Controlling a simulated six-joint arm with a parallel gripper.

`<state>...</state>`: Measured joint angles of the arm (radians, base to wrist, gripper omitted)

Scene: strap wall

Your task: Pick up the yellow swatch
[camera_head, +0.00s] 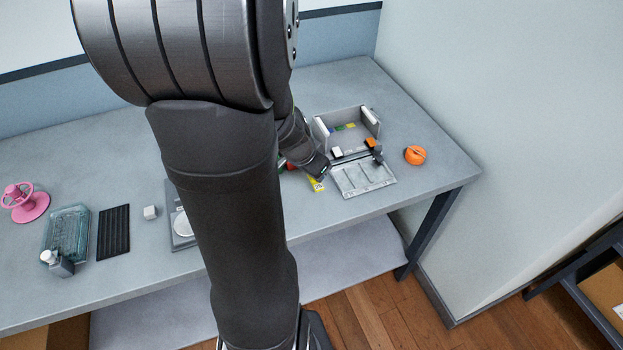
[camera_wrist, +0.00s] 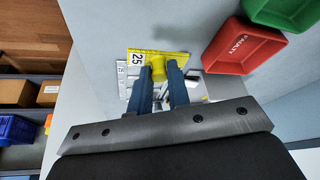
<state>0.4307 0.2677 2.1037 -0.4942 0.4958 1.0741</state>
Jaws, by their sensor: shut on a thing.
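The yellow swatch (camera_wrist: 146,57) is a flat yellow piece with a black "25" on it and a round yellow knob. In the wrist view its knob is between the two blue-grey fingers of my gripper (camera_wrist: 160,72), which is shut on it. In the head view a small part of the yellow swatch (camera_head: 317,185) shows just below my gripper (camera_head: 319,176), near the bench's front edge. Whether the swatch touches the bench is not clear. My arm hides part of the bench there.
A grey tray (camera_head: 347,190) and a grey bin (camera_head: 326,135) stand right of my gripper. An orange round thing (camera_head: 414,155) lies further right. A red bin (camera_wrist: 233,58) and a green bin (camera_wrist: 279,12) are close by in the wrist view.

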